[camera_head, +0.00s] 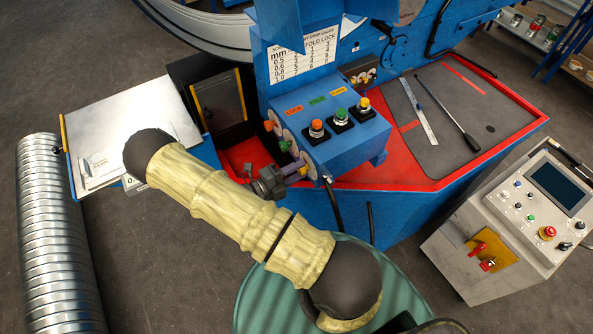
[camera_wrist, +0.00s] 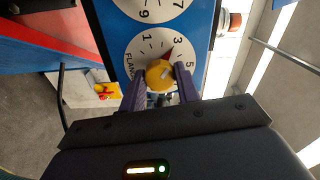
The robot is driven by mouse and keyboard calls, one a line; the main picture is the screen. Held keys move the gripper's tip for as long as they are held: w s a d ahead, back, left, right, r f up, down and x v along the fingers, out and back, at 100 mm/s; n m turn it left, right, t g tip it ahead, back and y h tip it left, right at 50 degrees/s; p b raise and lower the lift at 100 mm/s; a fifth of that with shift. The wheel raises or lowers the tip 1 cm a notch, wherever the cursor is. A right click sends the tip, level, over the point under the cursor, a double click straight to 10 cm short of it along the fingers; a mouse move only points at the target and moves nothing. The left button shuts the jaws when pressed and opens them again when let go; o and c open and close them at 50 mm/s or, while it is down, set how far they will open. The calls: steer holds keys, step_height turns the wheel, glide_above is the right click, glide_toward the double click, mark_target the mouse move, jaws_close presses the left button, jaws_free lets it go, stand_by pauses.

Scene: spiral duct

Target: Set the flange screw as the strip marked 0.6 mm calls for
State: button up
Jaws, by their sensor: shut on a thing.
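The flange screw is a yellow knob (camera_wrist: 160,73) on a white dial (camera_wrist: 146,48) lettered "FLAN…". My gripper (camera_wrist: 160,88) has its purple fingers shut on the knob, one on each side. A red pointer on the knob points close to the 3. In the head view my gripper (camera_head: 291,176) is at the lowest dial on the blue console's (camera_head: 340,148) left side. A white settings chart (camera_head: 304,56) has mm rows, but its figures are too small to read surely. A small tag (camera_head: 130,183) starting "0." is partly hidden by my arm, beside pale strips (camera_head: 100,168) on a metal sheet.
An orange knob (camera_head: 268,126) and a green knob (camera_head: 284,146) sit above on the same side. Three push buttons (camera_head: 341,114) top the console. A ruler (camera_head: 418,111) and a rod (camera_head: 447,113) lie on the red-edged bench. A grey control cabinet (camera_head: 520,215) stands at right.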

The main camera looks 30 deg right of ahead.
steer(key=o, duration=1)
steer(key=shift+w, duration=0.1)
steer(key=shift+c, duration=0.2)
steer(key=shift+a, duration=0.1)
steer(key=a+b, duration=0.7)
steer(key=a, duration=1)
steer(key=shift+s+a, duration=0.15)
steer(key=shift+s, duration=0.2)
